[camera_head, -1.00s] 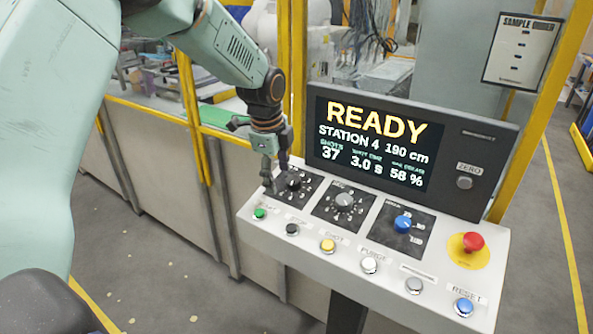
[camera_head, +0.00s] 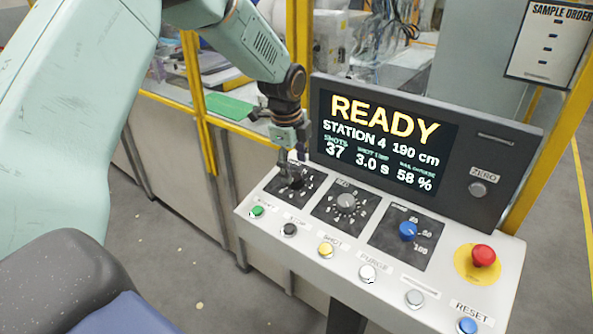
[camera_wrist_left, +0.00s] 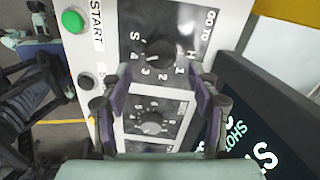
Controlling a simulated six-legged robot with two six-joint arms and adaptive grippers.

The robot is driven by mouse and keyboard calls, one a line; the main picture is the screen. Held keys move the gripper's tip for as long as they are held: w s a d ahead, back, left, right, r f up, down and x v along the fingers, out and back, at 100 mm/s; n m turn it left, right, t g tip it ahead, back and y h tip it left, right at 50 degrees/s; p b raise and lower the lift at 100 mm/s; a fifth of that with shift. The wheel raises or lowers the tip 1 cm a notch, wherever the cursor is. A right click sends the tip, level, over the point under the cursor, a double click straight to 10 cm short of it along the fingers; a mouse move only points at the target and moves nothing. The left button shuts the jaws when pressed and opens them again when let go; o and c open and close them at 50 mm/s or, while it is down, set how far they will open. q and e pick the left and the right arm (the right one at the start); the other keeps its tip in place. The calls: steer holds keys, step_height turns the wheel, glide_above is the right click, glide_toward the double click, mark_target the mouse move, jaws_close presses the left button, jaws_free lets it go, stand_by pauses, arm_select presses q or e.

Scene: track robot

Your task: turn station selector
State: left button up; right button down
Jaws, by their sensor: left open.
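The station selector is a black knob (camera_wrist_left: 160,52) on a dark dial plate marked GO TO, with numbers and letters around it, in the left wrist view. In the head view its dial plate (camera_head: 309,196) is the leftmost of three, and the knob is partly hidden by my gripper. My left gripper (camera_head: 291,165) points down over this dial. In the left wrist view its two fingers (camera_wrist_left: 160,76) are apart, with the knob just beyond the tips, roughly between them. I cannot tell whether they touch it. My right gripper is not in view.
The display (camera_head: 380,140) reads READY, STATION 4. A grey knob (camera_head: 346,202) and a blue knob (camera_head: 408,231) sit to the right. Several push buttons line the front edge, including green START (camera_head: 257,211). A red mushroom button (camera_head: 483,255) is at the far right.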

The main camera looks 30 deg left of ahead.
mark_target(293, 175)
arm_select(q)
steer(key=x, duration=0.3)
steer(key=shift+w+a+f, duration=0.15)
steer(key=shift+a+f, duration=0.05)
steer(key=shift+a, duration=0.15)
steer(key=shift+w+a+f, duration=0.1)
steer(key=shift+a+f, duration=0.1)
steer(key=shift+f, duration=0.15)
steer(key=shift+d+r, duration=0.25)
steer(key=shift+d, duration=0.1)
steer(key=shift+s+d+r, duration=0.1)
steer(key=shift+s+d, duration=0.05)
steer(key=shift+s, duration=0.05)
steer(key=shift+c, duration=1.5)
steer(key=shift+w+a+f, duration=0.15)
steer(key=shift+a+f, duration=0.1)
steer(key=shift+a, duration=0.15)
steer(key=c, duration=0.5)
steer(key=shift+d, duration=0.1)
steer(key=c, duration=0.4)
steer(key=shift+o, duration=0.2)
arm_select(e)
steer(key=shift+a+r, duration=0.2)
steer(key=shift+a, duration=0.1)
